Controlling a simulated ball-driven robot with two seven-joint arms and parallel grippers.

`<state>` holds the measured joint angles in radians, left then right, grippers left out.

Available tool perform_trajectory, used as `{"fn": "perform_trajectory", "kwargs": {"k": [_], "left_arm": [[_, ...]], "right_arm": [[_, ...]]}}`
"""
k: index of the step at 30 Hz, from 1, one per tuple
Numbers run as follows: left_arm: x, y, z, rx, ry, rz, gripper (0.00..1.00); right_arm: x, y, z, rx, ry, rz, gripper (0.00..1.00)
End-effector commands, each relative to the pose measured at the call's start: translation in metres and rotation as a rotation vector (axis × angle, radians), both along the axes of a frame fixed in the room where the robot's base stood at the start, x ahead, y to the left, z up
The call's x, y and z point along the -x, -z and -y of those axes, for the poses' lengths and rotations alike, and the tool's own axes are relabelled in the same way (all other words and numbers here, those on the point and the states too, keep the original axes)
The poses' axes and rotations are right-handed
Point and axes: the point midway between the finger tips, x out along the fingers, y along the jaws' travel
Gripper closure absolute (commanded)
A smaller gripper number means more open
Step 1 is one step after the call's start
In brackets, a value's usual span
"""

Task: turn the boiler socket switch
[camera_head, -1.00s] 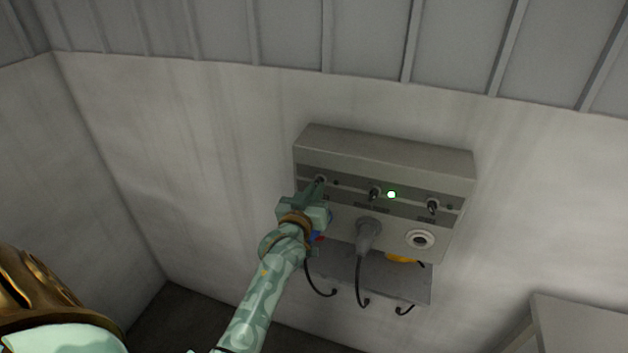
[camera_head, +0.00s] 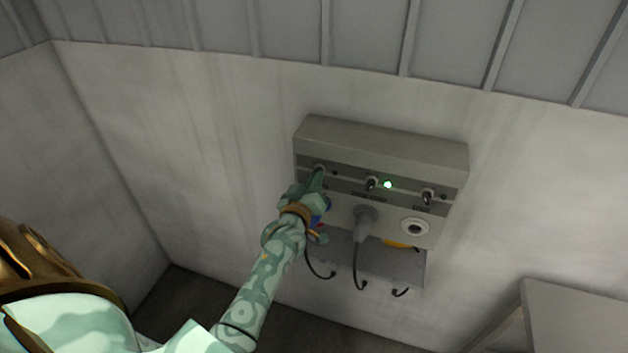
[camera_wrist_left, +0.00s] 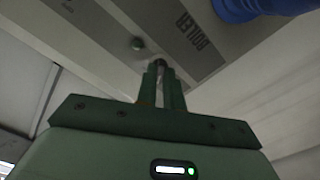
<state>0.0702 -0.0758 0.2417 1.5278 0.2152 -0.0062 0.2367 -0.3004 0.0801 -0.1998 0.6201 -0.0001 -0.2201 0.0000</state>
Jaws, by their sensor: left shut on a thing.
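The grey socket panel (camera_head: 385,150) is on the wall, with three switches in a row. The boiler switch (camera_head: 319,168) is the leftmost one; my fingers partly cover it. My left gripper (camera_head: 317,181) is at it, shut on its lever. In the left wrist view the two fingers (camera_wrist_left: 161,80) close around the switch, next to the BOILER label (camera_wrist_left: 193,34). A small lamp (camera_wrist_left: 137,44) beside that switch looks dark. How far the lever is turned is hidden by the fingers. My right gripper is not in view.
The right switch (camera_head: 428,197) is above an empty round socket (camera_head: 414,227). A blue part (camera_wrist_left: 250,8) shows near the gripper. A grey table (camera_head: 575,315) stands lower right.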

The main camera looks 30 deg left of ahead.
Motion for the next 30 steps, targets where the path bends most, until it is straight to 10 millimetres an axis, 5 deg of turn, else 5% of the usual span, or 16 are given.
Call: {"fn": "perform_trajectory", "kwargs": {"k": [5,6,8,19,30], "left_arm": [[0.0,0.0,0.0,0.003,0.0,0.001,1.0],[0.0,0.0,0.0,0.003,0.0,0.001,0.8],[0.0,0.0,0.0,0.002,0.0,0.0,0.69],[0.008,-0.001,0.002,0.001,0.0,-0.002,0.69],[0.096,-0.004,0.023,0.0,0.0,-0.006,0.69]], "right_arm": [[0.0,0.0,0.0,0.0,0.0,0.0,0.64],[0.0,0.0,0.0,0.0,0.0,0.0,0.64],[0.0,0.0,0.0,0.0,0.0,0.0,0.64],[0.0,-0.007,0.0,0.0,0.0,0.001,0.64],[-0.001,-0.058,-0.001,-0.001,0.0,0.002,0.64]]}}
